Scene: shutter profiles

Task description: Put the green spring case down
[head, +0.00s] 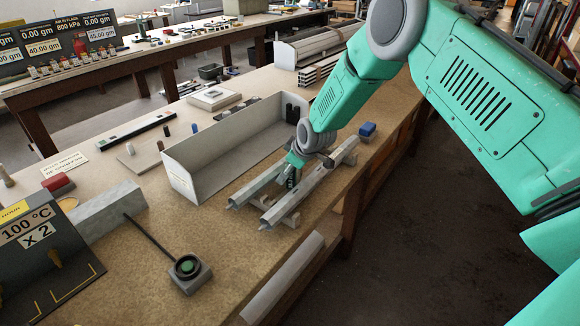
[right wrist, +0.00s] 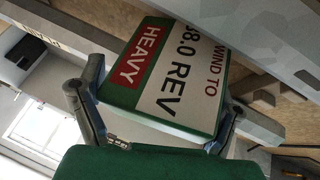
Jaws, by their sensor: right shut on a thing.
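The green spring case (right wrist: 180,72) fills the middle of the right wrist view. It has green sides and a white label reading "WIND TO", "8.0 REV" and a red "HEAVY" band. My right gripper (head: 291,181) has a finger on either side of the case and is shut on it. In the head view the gripper is low over the pale profiles (head: 300,200) beside the long tray; the case is mostly hidden there. I cannot tell whether the case touches anything below. My left gripper is not in view.
A long pale open-topped tray (head: 185,172) stands left of the profiles. A blue block (head: 368,130) lies beyond them to the right. A round-knobbed grey device (head: 188,272) and a dark "100 °C" panel (head: 40,250) stand nearer. The bench is clear between the device and the profiles.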

